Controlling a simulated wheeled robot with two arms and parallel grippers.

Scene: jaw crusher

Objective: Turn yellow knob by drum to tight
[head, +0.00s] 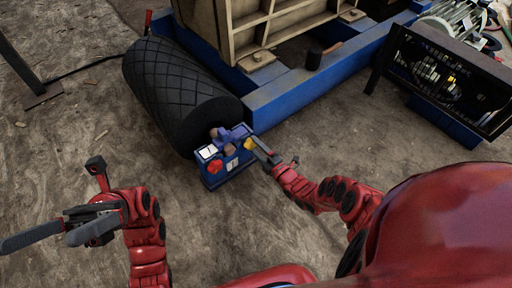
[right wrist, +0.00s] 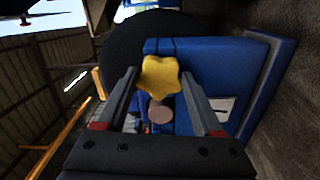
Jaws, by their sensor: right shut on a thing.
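The yellow knob (head: 248,144) sits on the side of a small blue control box (head: 213,182) at the near end of the black drum (head: 180,90). In the right wrist view the star-shaped knob (right wrist: 160,76) shows between my two fingertips. My right gripper (head: 257,147) is shut on the knob, one finger on each side of it. My left gripper (head: 38,243) is open and empty above the ground at lower left, well apart from the box. The knob's turn angle against any mark cannot be read.
The control box also carries a red button (head: 215,167), white labels and brownish round parts. A blue frame (head: 310,80) with a tan machine body runs behind it. A black-meshed unit (head: 445,80) stands at right. The dirt ground at left and front is clear.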

